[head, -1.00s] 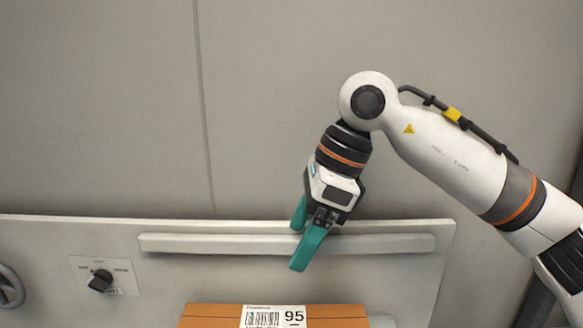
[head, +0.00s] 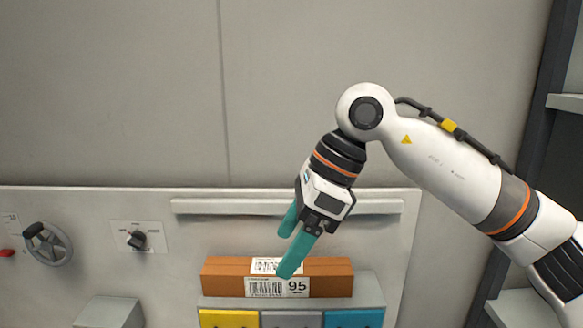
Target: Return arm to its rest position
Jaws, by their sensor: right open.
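My right arm comes in from the right, bent at the elbow, with its gripper (head: 291,248) pointing down and to the left. Its two teal fingers are apart, with nothing between them. The lower fingertip overlaps the top of an orange-brown box (head: 329,283) in the picture; I cannot tell whether they touch. The box carries white barcode labels (head: 266,288), one reading 95. My left gripper is not in view.
The box sits on a grey stand (head: 369,291) with yellow (head: 229,318), grey and blue (head: 354,318) blocks in front. Behind are a panel with a rail (head: 370,206), a knob (head: 137,240) and a handwheel (head: 48,245). A dark shelf frame (head: 546,120) stands at the right.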

